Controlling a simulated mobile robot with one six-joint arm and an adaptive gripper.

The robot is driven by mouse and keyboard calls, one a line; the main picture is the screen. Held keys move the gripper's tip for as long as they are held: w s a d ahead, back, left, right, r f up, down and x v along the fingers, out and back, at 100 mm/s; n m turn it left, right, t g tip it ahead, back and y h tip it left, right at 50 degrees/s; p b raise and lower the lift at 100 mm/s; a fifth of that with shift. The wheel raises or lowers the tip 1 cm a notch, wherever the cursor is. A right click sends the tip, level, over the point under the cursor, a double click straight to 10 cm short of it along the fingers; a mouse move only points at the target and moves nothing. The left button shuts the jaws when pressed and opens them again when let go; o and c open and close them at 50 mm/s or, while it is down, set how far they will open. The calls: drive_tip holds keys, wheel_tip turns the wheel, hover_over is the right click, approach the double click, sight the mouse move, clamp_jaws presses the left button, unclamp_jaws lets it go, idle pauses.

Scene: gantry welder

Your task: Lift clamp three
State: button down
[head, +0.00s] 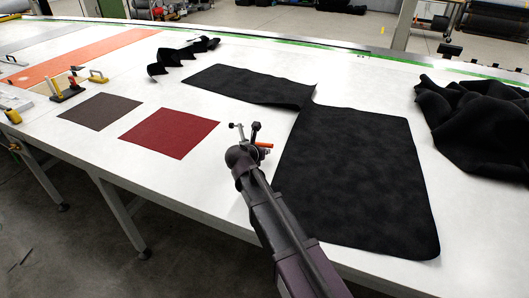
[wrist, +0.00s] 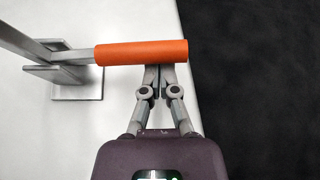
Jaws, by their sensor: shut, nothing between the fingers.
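A toggle clamp with an orange handle stands on the white table; which number it bears cannot be read. In the wrist view its orange handle (wrist: 130,52) lies level across the picture, joined at its left to a grey metal arm and a square base (wrist: 78,88). My gripper (wrist: 160,72) is shut and empty, its fingertips at the right part of the handle, partly hidden by it. I cannot tell whether they touch. In the head view the handle (head: 264,145) shows just beyond my wrist, which hides much of the clamp and my fingers.
A large black fabric sheet (head: 350,180) lies right of the clamp. A red square (head: 170,132) and a dark brown square (head: 100,111) lie to the left. Yellow-handled clamps (head: 97,76) stand farther left. Crumpled black fabric (head: 475,125) lies at right.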

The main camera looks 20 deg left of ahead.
drive_tip(key=shift+a+r+p, duration=0.1)
drive_tip(key=shift+r+p, duration=0.35)
drive_tip(key=shift+r, duration=0.25)
